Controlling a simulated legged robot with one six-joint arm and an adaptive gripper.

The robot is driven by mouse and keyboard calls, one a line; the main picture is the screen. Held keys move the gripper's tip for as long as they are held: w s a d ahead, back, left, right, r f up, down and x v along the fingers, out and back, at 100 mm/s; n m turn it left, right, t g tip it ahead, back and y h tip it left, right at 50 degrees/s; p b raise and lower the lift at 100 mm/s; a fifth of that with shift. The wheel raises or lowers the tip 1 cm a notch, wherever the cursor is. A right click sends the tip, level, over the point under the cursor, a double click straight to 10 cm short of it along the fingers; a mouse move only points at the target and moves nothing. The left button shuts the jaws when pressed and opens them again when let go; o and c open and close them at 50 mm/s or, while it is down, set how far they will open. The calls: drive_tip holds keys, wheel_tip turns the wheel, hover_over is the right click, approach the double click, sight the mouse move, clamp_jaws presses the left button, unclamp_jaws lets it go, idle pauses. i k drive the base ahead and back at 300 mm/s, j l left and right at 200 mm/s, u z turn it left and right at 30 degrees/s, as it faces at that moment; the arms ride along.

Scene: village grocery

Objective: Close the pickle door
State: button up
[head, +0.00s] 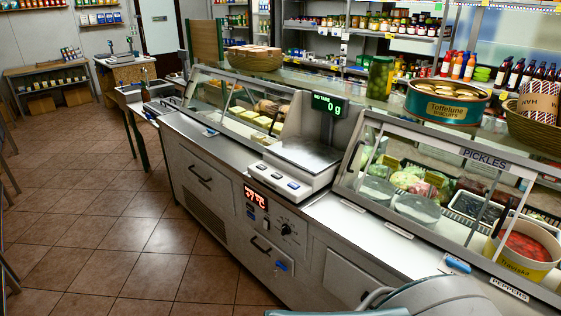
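The pickle case is the right-hand glass section of the counter, with a PICKLES label (485,160) on its upper rail. Its sloping metal frame and glass span the right of the head view. Tubs, packed greens and a yellow tub of red food (525,247) show behind or below the frame. Glare and the slanted bars keep me from telling how far the door stands open. Grey rounded parts of my own body or arm fill the bottom right edge. My gripper's fingers do not show.
A scale (295,160) with a green display stands left of the pickle case. A biscuit tin (447,102), a jar (379,77) and a basket (535,128) stand on the glass top. The tiled floor (90,225) at left is clear.

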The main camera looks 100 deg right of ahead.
sight(506, 166)
drive_tip(key=z, duration=4.5)
drive_tip(key=i+l+u, duration=0.1)
drive_tip(key=i+l, duration=0.7)
drive_tip(key=i, duration=0.1)
